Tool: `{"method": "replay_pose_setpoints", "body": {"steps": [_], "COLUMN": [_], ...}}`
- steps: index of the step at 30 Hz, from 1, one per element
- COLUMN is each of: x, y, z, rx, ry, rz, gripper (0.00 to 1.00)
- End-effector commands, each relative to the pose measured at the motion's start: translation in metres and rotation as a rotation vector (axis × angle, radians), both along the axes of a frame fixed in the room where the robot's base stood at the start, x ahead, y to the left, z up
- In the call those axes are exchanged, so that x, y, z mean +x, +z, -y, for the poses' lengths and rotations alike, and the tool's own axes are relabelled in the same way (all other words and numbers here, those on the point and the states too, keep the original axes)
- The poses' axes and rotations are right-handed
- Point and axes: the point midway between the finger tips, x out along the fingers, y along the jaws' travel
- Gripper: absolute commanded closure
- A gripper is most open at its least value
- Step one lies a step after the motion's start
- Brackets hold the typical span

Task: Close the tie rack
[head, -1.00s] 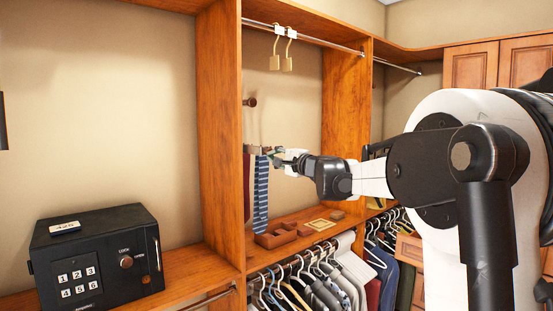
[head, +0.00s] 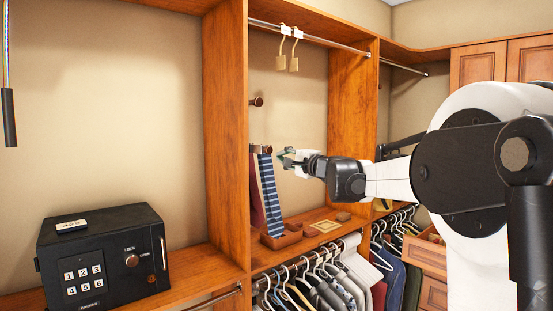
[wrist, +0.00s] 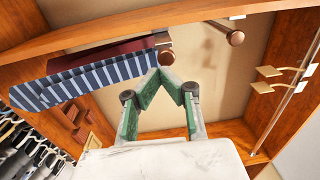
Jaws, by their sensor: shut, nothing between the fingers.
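The tie rack is a rail with a round brown end knob (head: 268,149), fixed at the left upright panel of the middle closet bay. In the wrist view the knob (wrist: 166,57) is just beyond my fingertips. A blue-and-white striped tie (head: 270,190) and a dark red tie (head: 256,190) hang from the rack, slanting with their lower ends to the right. They also show in the wrist view, the striped tie (wrist: 90,82) in front of the red one. My gripper (head: 284,158) is shut and empty, right of the knob. Its green-padded fingers meet near the knob (wrist: 162,75); contact is unclear.
A wooden peg (head: 257,101) sticks out above the rack. A black safe (head: 103,258) stands at left. A drawer (head: 428,252) is open at right.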

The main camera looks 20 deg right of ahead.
Motion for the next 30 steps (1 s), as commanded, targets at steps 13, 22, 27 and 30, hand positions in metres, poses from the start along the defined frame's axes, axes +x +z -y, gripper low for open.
{"method": "replay_pose_setpoints", "body": {"steps": [13, 22, 27, 30], "x": [-0.075, -0.083, -0.073, -0.06], "y": [-0.005, -0.008, -0.004, -0.003], "z": [0.019, 0.033, 0.029, 0.026], "rx": [0.0, 0.002, 0.001, 0.001], "ry": [0.0, 0.031, 0.037, 0.037], "rz": [0.0, 0.005, 0.005, 0.005], "gripper": [1.0, 1.0, 1.0, 1.0]}}
